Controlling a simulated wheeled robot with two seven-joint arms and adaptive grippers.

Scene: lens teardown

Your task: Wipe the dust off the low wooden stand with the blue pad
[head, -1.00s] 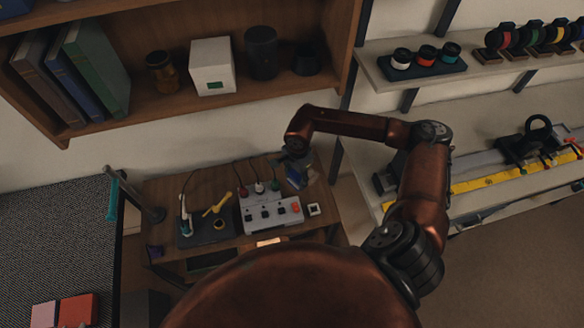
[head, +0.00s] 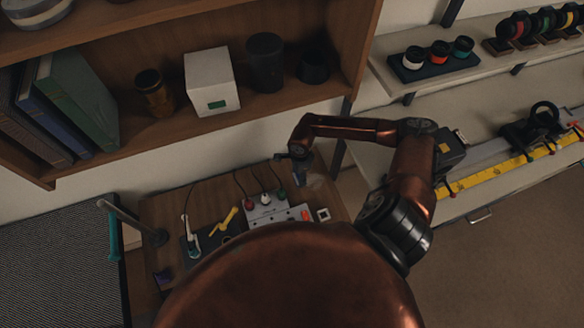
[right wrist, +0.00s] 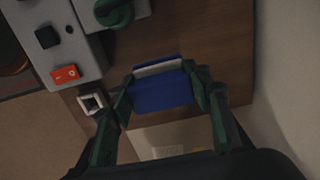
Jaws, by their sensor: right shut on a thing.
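The low wooden stand (head: 158,210) is against the wall, low in the head view. Its brown top also shows in the right wrist view (right wrist: 205,38). My right gripper (head: 300,170) is over its back right part. In the right wrist view my right gripper (right wrist: 163,95) is shut on the blue pad (right wrist: 163,92), with a finger at each end. A pale strip lies along the pad's far edge. I cannot tell whether the pad touches the wood. A faint greyish patch, perhaps dust (head: 316,182), shows just right of the gripper. My left gripper is not in view.
A grey control box (head: 262,212) with plugs and a red switch (right wrist: 66,74) stands left of the pad. A small white square (head: 323,214) is close by. A dark mat with tools (head: 205,242) is further left. A shelf (head: 270,110) hangs above.

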